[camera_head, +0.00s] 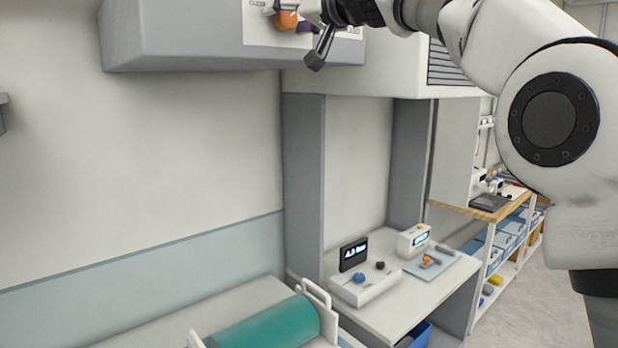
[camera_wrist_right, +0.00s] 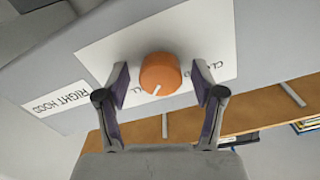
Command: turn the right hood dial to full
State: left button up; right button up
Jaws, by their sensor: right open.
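The orange hood dial (camera_wrist_right: 160,73) sits on a white plate (camera_wrist_right: 105,47) on the grey hood front. A label reading RIGHT HOOD (camera_wrist_right: 62,97) is beside it. A short white mark on the dial's face points toward the bottom of the wrist view. Lettering on the plate is partly hidden, with "CLO" at the right. My right gripper (camera_wrist_right: 160,84) is open, one finger on each side of the dial, with visible gaps. In the head view the dial (camera_head: 286,19) is at the top, partly covered by my right gripper (camera_head: 309,42). My left gripper is not in view.
The hood (camera_head: 180,40) overhangs at the top left. Below are a teal roller (camera_head: 265,325), a control box (camera_head: 365,290) with blue and black knobs, and a bench. Shelves with blue bins (camera_head: 508,238) stand at the right.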

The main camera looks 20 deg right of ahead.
jog(key=shift+s+d+f+n+b, duration=0.25)
jog(key=shift+s+n+b, duration=0.2)
jog(key=shift+s+b, duration=0.2)
jog(key=shift+s+d+f+n+b, duration=0.2)
jog(key=shift+s+n+b, duration=0.25)
jog(key=shift+s+b, duration=0.15)
jog(key=b+v, duration=0.2)
jog(key=v, duration=0.3)
jog(key=w+d+f+m+g+h+b, duration=0.1)
jog(key=w+f, duration=0.3)
jog(key=f, duration=0.9)
jog(key=w+d+f+m+g+h, duration=0.1)
jog(key=w+f, duration=0.3)
jog(key=f, duration=1)
jog(key=w+d+f+m+g+h+b, duration=0.1)
jog(key=w+f+g+h, duration=0.1)
jog(key=f, duration=1.1)
jog(key=w+g, duration=0.1)
jog(key=w, duration=0.1)
jog(key=shift+w+f+h+b, duration=0.3)
jog(key=shift+w+f+h, duration=0.05)
jog(key=shift+f+h, duration=0.05)
